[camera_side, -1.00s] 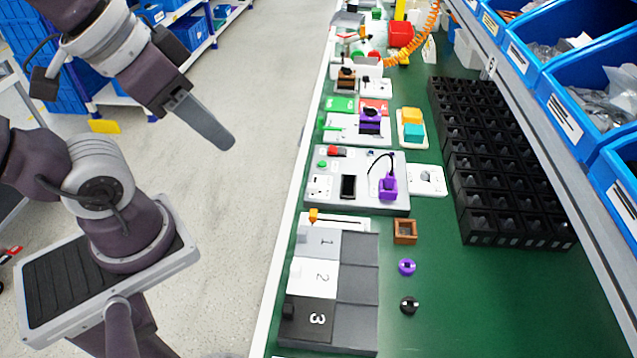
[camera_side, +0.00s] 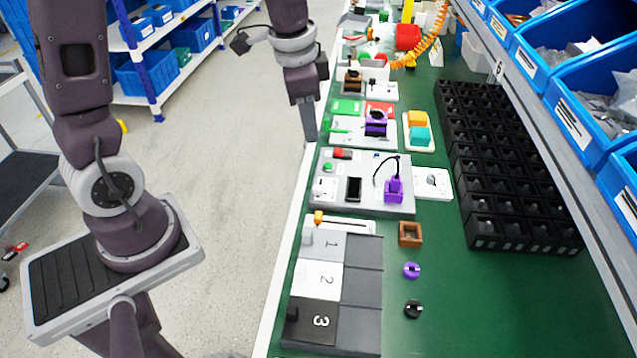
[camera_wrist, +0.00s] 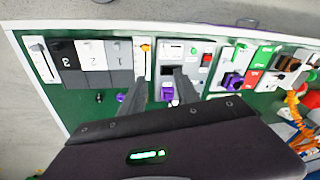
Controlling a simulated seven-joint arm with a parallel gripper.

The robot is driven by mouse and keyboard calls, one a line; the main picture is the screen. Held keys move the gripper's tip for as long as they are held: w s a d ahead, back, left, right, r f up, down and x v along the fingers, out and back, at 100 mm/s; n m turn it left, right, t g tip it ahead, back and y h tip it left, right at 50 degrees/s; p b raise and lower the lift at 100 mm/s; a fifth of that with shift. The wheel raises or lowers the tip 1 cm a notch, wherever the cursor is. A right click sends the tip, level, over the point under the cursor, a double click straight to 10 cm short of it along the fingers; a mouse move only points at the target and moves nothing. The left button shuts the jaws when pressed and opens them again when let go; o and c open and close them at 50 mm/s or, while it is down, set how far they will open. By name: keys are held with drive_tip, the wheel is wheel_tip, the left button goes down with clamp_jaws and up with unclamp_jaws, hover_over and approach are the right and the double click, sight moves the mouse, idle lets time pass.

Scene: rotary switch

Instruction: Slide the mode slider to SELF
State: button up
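A white slider strip with an orange knob (camera_side: 318,217) lies between the numbered pad and the grey panel in the side view. The wrist view shows this orange knob (camera_wrist: 146,47) near the top end of its strip. A second white slider strip with a grey knob (camera_wrist: 37,48) shows at the far left of the wrist view. The labels are too small to read, so I cannot tell which one is the mode slider. My gripper (camera_side: 310,138) points down near the table's left edge, apart from both. In the wrist view its fingers (camera_wrist: 160,80) are spread with nothing held.
The numbered pad (camera_side: 322,280) and grey panel (camera_side: 330,204) flank the orange-knob strip. A brown square frame (camera_side: 410,234), purple ring (camera_side: 411,270) and black knob (camera_side: 413,309) lie nearby. Black bins (camera_side: 505,165) stand at right.

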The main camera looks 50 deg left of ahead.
sight(319, 187)
drive_tip(key=w+a+f+m, duration=0.1)
drive_tip(key=f, duration=0.3)
drive_tip(key=w+a+f+m+g, duration=0.1)
drive_tip(key=w+f, duration=0.1)
drive_tip(key=f, duration=0.3)
drive_tip(key=w+a+f+g, duration=0.1)
drive_tip(key=f, duration=0.3)
drive_tip(key=shift+w+a+f+m, duration=0.15)
drive_tip(key=shift+w+m, duration=0.2)
drive_tip(key=shift+m, duration=0.05)
wheel_tip(319, 187, down, 9)
drive_tip(key=shift+a+r, duration=0.15)
drive_tip(key=shift+r, duration=0.05)
clamp_jaws()
drive_tip(key=shift+w, duration=0.1)
